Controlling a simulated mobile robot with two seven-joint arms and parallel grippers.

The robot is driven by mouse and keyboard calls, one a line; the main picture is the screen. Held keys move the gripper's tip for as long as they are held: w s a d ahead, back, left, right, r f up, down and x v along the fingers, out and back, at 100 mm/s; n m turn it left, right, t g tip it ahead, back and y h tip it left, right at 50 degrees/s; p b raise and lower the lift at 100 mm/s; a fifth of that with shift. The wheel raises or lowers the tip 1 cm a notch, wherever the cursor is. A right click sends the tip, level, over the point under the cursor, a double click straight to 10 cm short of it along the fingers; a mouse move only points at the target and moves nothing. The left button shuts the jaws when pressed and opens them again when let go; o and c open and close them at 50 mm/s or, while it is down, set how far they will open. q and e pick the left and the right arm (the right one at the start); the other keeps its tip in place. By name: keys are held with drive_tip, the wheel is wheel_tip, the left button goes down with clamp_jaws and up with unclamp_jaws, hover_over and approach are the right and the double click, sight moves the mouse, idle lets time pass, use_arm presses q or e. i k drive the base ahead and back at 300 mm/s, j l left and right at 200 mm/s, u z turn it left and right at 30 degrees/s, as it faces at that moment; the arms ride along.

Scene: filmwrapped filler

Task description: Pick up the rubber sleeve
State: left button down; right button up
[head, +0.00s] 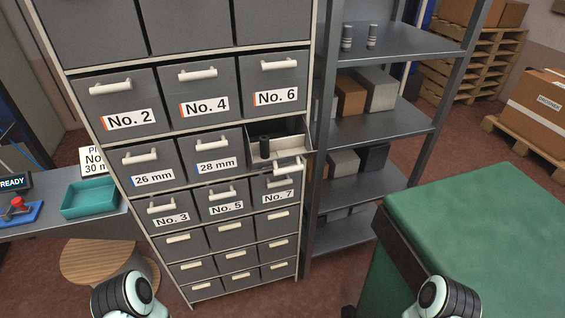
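A small dark cylinder (264,147), which looks like the rubber sleeve, stands upright in a pulled-out drawer (293,145) of the grey cabinet. That drawer is in the right column, below No. 6 and above No. 7, beside the 28 mm drawer. The drawer's pale handle shows at its front. Only rounded white and black links of my two arms show at the bottom edge, one at left and one at right. Neither gripper is in view, and nothing of mine touches the sleeve.
The other cabinet drawers (205,98) are shut. A metal shelf (380,128) with boxes stands right of the cabinet. A green-topped bench (490,225) fills the lower right. A teal tray (90,198) lies on a grey table at left, above a wooden stool (100,262).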

sight(265, 151)
drive_tip(key=i+j, duration=0.1)
drive_tip(key=j, duration=0.2)
drive_tip(key=i+j+z, duration=0.15)
drive_tip(key=j, duration=0.15)
drive_tip(key=j+z, duration=0.15)
drive_tip(key=j, duration=0.2)
drive_tip(key=i+j+z, duration=0.15)
drive_tip(key=j, duration=0.2)
drive_tip(key=k, duration=0.05)
